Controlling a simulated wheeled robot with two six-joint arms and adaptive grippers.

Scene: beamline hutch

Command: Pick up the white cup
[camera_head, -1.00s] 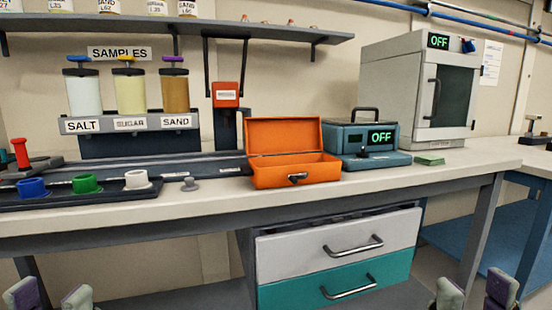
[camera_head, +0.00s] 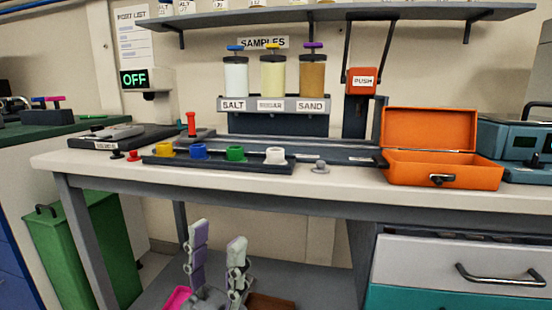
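The white cup (camera_head: 275,156) stands upright at the right end of a dark tray (camera_head: 220,165) on the bench. Green (camera_head: 235,153), blue (camera_head: 199,151) and yellow (camera_head: 165,150) cups stand in a row to its left. My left gripper (camera_head: 216,245) is low in front of the bench, below the bench top and well short of the cup. Its two fingers are spread apart with nothing between them. My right gripper is out of the picture.
The bench's front edge (camera_head: 200,181) lies between my gripper and the tray. A small grey knob (camera_head: 320,167) and an open orange box (camera_head: 443,170) are right of the tray. A red-handled tool (camera_head: 191,124) stands behind it. A green bin (camera_head: 75,250) is at lower left.

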